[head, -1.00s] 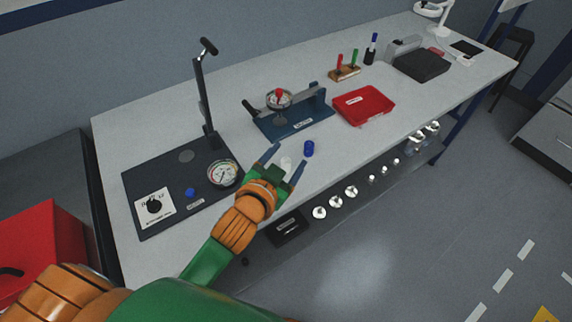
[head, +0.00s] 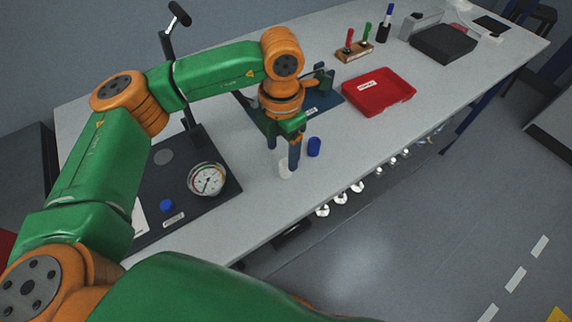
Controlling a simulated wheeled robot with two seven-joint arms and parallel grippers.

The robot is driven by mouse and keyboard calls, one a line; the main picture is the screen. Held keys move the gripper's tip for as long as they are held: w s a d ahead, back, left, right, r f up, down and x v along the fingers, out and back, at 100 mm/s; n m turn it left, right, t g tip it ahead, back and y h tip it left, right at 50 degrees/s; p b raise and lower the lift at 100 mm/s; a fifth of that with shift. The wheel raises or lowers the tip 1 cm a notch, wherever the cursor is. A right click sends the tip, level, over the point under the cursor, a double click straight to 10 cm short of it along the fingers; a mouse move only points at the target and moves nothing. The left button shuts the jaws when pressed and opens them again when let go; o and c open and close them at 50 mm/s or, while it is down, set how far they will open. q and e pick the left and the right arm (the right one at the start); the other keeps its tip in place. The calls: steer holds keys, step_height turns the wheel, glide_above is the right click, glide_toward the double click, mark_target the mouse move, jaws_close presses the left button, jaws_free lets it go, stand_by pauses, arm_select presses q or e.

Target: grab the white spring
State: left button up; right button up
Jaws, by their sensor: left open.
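The white spring (head: 286,170) is a small pale cylinder standing on the workbench, left of a short blue cylinder (head: 314,147). My left gripper (head: 283,153) points down over the bench with its dark blue fingers apart. The fingertips appear at the upper edge of the white spring in the picture; I cannot tell whether they touch it. Part of the spring's top is hidden by a finger. My right gripper is not in view.
A black test stand with a dial gauge (head: 207,179) and a small blue piece (head: 167,205) stands at left. A blue fixture (head: 326,101) sits partly behind my left arm. A red tray (head: 378,92) is at right. Shiny parts lie on the lower shelf.

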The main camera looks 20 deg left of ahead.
mark_target(286, 163)
arm_select(q)
steer(key=f, duration=0.2)
steer(key=f+p, duration=0.1)
steer(key=f, duration=0.1)
steer(key=f+p, duration=0.1)
steer(key=f, duration=0.1)
steer(key=shift+w+d, duration=0.2)
steer(key=shift+d, duration=0.05)
steer(key=shift+r, duration=0.1)
jaws_close()
steer(key=shift+d, duration=0.1)
